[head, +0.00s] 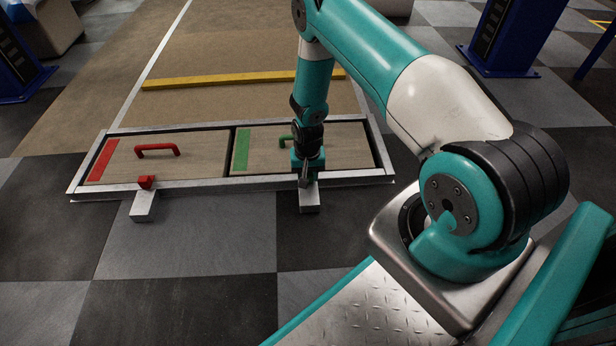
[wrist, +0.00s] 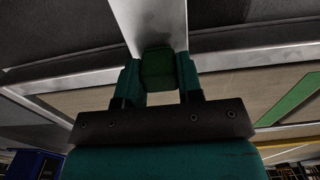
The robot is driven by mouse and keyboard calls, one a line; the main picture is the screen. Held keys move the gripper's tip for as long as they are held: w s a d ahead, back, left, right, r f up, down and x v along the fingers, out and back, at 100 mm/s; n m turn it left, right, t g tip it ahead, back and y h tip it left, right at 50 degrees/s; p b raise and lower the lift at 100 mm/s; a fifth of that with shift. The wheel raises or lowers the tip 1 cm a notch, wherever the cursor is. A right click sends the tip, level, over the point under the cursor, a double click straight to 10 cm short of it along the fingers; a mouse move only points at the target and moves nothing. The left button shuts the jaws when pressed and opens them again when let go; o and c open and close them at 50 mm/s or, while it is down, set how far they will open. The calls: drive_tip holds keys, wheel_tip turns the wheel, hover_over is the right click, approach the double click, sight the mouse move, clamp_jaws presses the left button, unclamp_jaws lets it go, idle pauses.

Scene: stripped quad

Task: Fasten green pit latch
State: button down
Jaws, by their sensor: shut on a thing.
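My gripper (head: 304,182) points down at the front edge of the pit frame, in front of the green-marked cover (head: 340,148). In the wrist view my gripper (wrist: 158,78) has its two fingers on either side of a dark green block, the green latch knob (wrist: 157,66), and is shut on it. The knob sits by a pale metal latch plate (wrist: 148,20). In the head view this plate (head: 310,203) juts from the frame towards me, and my gripper hides the knob. The cover has a green stripe (head: 242,150) and a green handle (head: 286,139), partly hidden by my arm.
The left cover (head: 205,152) has a red stripe, a red handle (head: 157,149) and a red latch knob (head: 147,182) on its own plate (head: 144,206). A metal frame (head: 240,185) surrounds both covers. A yellow bar (head: 215,81) lies behind. The checkered floor in front is clear.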

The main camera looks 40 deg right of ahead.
drive_tip(key=shift+w+d, duration=0.65)
drive_tip(key=shift+w, duration=0.3)
drive_tip(key=c, duration=0.8)
unclamp_jaws()
drive_tip(key=shift+o, duration=0.2)
wheel_tip(320, 180, up, 17)
drive_tip(key=p, duration=1)
drive_tip(key=shift+r, duration=0.2)
